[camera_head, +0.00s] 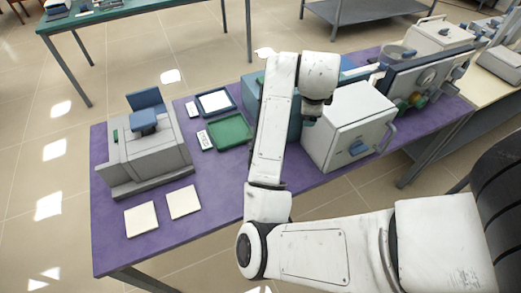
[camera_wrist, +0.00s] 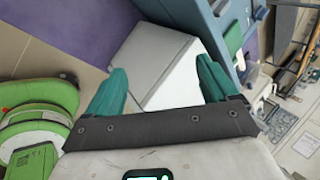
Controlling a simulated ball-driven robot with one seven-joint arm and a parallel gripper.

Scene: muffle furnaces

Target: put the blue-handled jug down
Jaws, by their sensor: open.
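I cannot make out a blue-handled jug for certain in either view. A grey round vessel (camera_head: 394,56) stands toward the back right of the purple table (camera_head: 225,205) in the head view; I cannot tell if it is the jug. My gripper (camera_wrist: 161,72) is open in the wrist view, its two teal fingers well apart with nothing held between them. Beyond the fingers is a white box-shaped furnace (camera_wrist: 160,62). The same white furnace (camera_head: 345,125) appears in the head view, just right of my arm's end. My fingers are hidden in the head view.
A grey device with a blue top (camera_head: 147,155) stands on the table's left part. Two pale square tiles (camera_head: 141,219) lie before it. A green tray (camera_head: 231,132) and a dark blue tray (camera_head: 215,102) lie nearby. A blue-framed unit (camera_head: 428,76) stands right of the furnace.

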